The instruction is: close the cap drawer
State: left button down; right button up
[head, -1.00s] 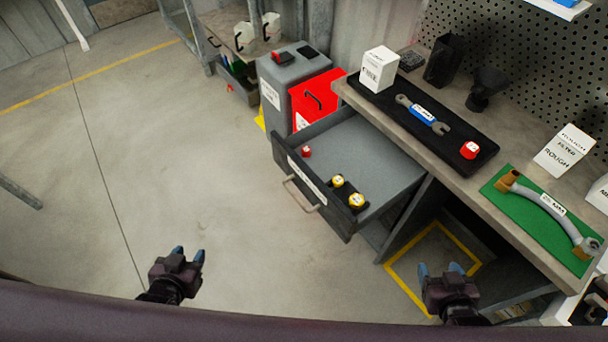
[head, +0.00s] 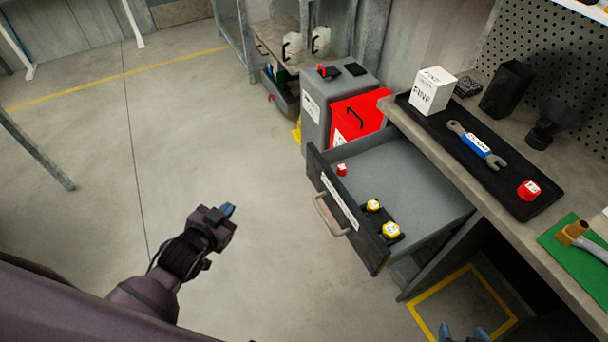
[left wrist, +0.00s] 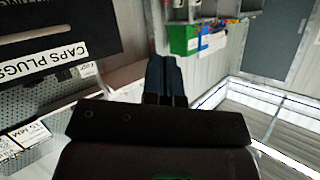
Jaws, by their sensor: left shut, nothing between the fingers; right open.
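The cap drawer (head: 405,190) stands pulled out from under the workbench in the head view. It holds a red cap (head: 342,170) and two yellow caps (head: 382,218). Its dark front has a bar handle (head: 330,216) and a white label. My left gripper (head: 229,210) is shut and empty, left of the drawer front and apart from it. In the left wrist view its fingers (left wrist: 166,80) are together, and the drawer front (left wrist: 50,40) with its "CAPS PLUGS" label is at upper left. My right gripper (head: 464,334) is open at the bottom edge, partly cut off.
The workbench (head: 455,150) carries a black tray with a wrench (head: 477,145), a white box (head: 432,90) and a red cap (head: 529,190). A red bin (head: 357,115) and grey cabinet (head: 335,100) stand behind the drawer. The floor left of the drawer is clear.

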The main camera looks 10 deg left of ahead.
pick_arm(q)
jog(key=w+f+m+t+h+b, duration=0.1)
jog(key=w+f+m+h+b, duration=0.2)
jog(key=w+m, duration=0.45)
jog(key=m+g+h+b, duration=0.3)
jog(key=m+h+b, duration=0.45)
jog(key=m, duration=0.85)
send_near(307, 167)
jog(key=shift+h, duration=0.95)
jog(key=x, duration=0.2)
jog(key=p+x, duration=0.1)
jog(key=x, duration=0.1)
jog(key=f+x, duration=0.1)
jog(key=x, duration=0.1)
jog(key=shift+w+a+f+p, duration=0.1)
jog(key=shift+w+a+p, duration=0.15)
jog(key=shift+p, duration=0.15)
jog(key=shift+w+d, duration=0.5)
jog(key=shift+d, duration=0.05)
pick_arm(e)
notch_tip(307, 167, down, 8)
jog(key=g, duration=0.1)
jog(key=shift+a+r, duration=0.15)
jog(key=shift+r, duration=0.1)
jog(key=shift+s+f, duration=0.1)
jog(key=shift+s, duration=0.2)
